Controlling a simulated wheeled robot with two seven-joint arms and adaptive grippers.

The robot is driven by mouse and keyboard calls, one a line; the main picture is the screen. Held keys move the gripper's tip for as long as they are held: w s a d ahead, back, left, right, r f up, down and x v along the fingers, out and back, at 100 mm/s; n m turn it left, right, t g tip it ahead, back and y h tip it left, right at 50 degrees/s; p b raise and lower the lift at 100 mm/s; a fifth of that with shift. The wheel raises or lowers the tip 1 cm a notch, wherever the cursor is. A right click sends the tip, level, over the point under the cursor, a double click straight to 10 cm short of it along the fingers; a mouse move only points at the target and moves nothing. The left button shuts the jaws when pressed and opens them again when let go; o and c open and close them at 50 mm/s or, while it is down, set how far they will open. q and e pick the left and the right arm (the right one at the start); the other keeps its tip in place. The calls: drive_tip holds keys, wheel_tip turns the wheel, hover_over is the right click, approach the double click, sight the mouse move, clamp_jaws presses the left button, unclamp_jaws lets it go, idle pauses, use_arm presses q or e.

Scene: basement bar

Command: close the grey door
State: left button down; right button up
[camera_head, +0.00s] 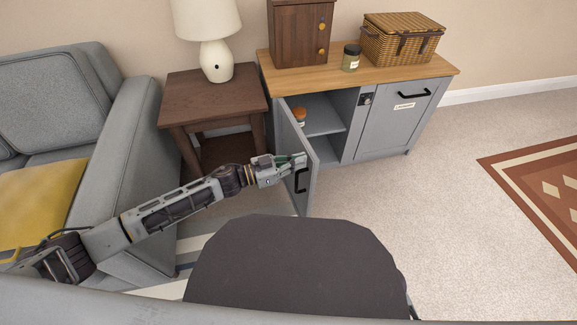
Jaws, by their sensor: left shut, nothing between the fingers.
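The grey door (312,180) is the left door of a grey cabinet (353,138) and stands open, swung out toward me. Its black handle (301,180) is on the side facing left. My left gripper (298,160) is shut and empty at the door's outer side, near the top of the handle. I cannot tell whether its fingertips touch the door. My right gripper is out of view.
A jar with an orange lid (299,116) is partly hidden behind the door. The cabinet's right door (397,118) is shut. A wooden side table (213,95) with a lamp (208,35) and a grey sofa (118,140) stand left.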

use_arm(q)
drive_tip(key=shift+b+x, duration=0.3)
drive_tip(key=shift+x, duration=0.55)
drive_tip(key=shift+d, duration=0.2)
